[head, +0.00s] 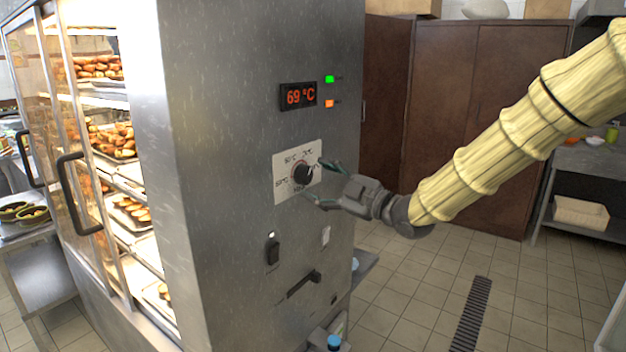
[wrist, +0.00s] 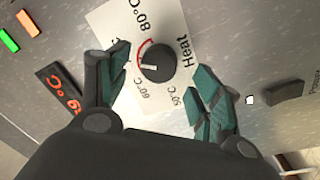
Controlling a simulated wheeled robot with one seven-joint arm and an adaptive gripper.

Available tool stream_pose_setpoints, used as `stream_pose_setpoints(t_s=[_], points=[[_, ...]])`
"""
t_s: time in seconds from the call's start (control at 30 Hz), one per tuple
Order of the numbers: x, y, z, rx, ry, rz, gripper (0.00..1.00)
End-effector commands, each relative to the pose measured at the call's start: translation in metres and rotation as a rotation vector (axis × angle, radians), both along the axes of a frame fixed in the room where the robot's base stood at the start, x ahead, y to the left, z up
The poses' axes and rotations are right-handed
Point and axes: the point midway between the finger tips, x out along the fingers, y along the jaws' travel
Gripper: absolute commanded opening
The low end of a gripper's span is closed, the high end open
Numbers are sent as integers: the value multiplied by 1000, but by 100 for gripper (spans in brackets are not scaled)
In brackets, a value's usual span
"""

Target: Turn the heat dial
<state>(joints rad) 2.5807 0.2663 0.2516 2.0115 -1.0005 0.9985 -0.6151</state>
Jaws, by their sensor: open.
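The heat dial (head: 302,174) is a round black knob on a white plate (head: 283,185) with temperature marks, on the side of a grey steel cabinet. In the wrist view the dial (wrist: 157,63) shows a pale pointer mark and a red arc beside it. My gripper (head: 322,184) is open in front of the plate. In the wrist view its teal-padded fingers (wrist: 160,88) stand on either side of the dial, a little short of it, with a gap to each side. I cannot tell the exact depth between fingertips and panel.
Above the dial a red display (head: 298,95) reads 69 °C, beside a green light (head: 329,79) and an orange light (head: 329,103). Below are a black switch (head: 272,250) and a dark handle (head: 304,284). Glass doors with a handle (head: 78,194) are at left. Tiled floor is open at right.

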Motion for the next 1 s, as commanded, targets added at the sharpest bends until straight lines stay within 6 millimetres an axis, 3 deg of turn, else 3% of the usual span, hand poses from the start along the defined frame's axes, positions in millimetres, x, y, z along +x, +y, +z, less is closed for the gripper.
stream_pose_setpoints(t_s=[0.23, 0.5, 1.0], points=[[-29, -37, -3, 1, 0, -2, 65], [-50, -63, -6, 2, 0, 0, 65], [-55, -69, -8, 0, 2, -1, 65]])
